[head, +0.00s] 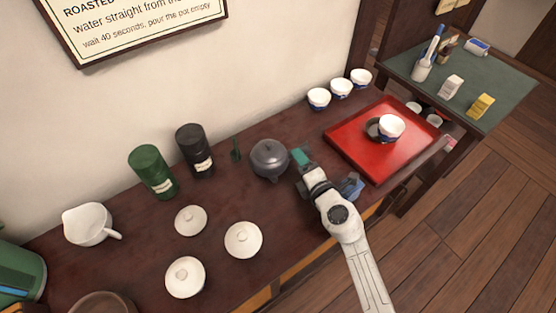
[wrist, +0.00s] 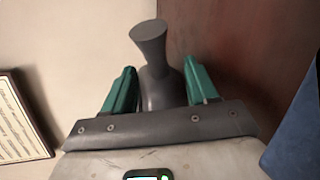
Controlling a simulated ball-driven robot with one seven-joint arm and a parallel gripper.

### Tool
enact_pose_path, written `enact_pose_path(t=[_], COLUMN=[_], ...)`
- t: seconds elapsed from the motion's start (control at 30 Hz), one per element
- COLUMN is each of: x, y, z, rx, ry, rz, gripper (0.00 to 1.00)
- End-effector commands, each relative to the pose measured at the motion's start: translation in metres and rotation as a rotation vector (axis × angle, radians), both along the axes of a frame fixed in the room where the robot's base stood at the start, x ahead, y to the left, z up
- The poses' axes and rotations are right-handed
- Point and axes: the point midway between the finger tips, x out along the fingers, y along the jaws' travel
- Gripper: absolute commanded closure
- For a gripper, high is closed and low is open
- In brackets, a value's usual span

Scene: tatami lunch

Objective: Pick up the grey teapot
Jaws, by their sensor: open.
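The grey teapot (head: 268,160), round with a knobbed lid, stands upright on the dark wooden counter (head: 215,270). My gripper (head: 299,157) is just right of it, its green fingers close to its right side. In the wrist view, a flared grey part of the teapot (wrist: 150,38), which looks like its side handle, stands between the two fingers of my gripper (wrist: 160,78). The fingers are open, with a gap visible beside the grey part. The teapot's lower right side is partly hidden by my gripper in the head view.
A red tray (head: 345,133) with a blue-and-white cup (head: 391,127) lies to the right. Several cups stand behind it. A black canister (head: 194,150) and green canister (head: 152,171) stand left, with white lidded dishes (head: 243,240) in front. The wall is close behind.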

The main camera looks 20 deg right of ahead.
Motion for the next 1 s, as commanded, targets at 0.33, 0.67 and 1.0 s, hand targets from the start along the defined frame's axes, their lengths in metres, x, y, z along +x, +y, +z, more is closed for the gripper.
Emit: enact_pose_path(t=[0.33,0.67,1.0], x=[0.043,0.048,0.048], y=[0.010,0.011,0.011], z=[-0.010,-0.010,-0.010], rx=[-0.001,0.000,0.000], ry=[-0.002,-0.001,-0.001], rz=[0.000,-0.001,-0.001], gripper=[0.42,0.42,0.75])
